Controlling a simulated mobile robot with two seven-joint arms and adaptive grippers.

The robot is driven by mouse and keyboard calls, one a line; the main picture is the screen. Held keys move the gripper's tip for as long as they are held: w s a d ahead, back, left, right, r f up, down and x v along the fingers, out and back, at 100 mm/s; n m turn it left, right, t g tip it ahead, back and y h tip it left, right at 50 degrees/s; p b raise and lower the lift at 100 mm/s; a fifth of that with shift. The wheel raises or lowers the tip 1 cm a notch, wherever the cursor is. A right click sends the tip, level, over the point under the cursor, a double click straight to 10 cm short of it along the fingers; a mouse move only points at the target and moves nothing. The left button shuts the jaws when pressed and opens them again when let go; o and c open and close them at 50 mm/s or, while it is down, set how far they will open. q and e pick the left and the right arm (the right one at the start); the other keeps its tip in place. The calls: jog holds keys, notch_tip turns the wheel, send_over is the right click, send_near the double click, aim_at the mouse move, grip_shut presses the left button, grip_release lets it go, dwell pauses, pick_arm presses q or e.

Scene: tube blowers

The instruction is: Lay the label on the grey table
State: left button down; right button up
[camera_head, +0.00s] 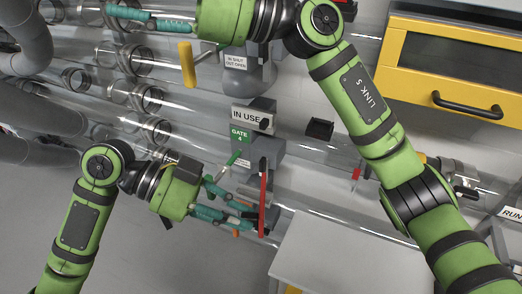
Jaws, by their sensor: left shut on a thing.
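My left gripper (250,212), with teal fingers, comes in from the left. It is shut with its fingertips at a thin upright red piece (263,203), seen almost edge-on. Its face is hidden, so I cannot tell whether it carries writing. The grey table (345,262) has a pale, bare top at the lower middle, below and right of this gripper. My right gripper (125,13) reaches across the top to the upper left. Its teal fingers lie over the clear tubes, and their gap is unclear.
An "IN USE" sign (250,118) sits above a green "GATE 4" sign (240,135), close above my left gripper. A yellow handle (187,63) hangs below my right gripper. Clear tubes (330,150) run across behind. A yellow-fronted drawer (450,75) is upper right.

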jog(key=w+a+f+t+h, duration=0.1)
jog(key=a+f+h, duration=0.25)
jog(key=f, duration=0.65)
jog(key=n+t+h, duration=0.3)
jog(key=n+h, duration=0.7)
jog(key=h, duration=0.7)
send_over(261, 196)
notch_tip(261, 196, down, 12)
jog(key=shift+f, duration=0.15)
notch_tip(261, 196, down, 12)
jog(key=shift+r, duration=0.15)
grip_shut()
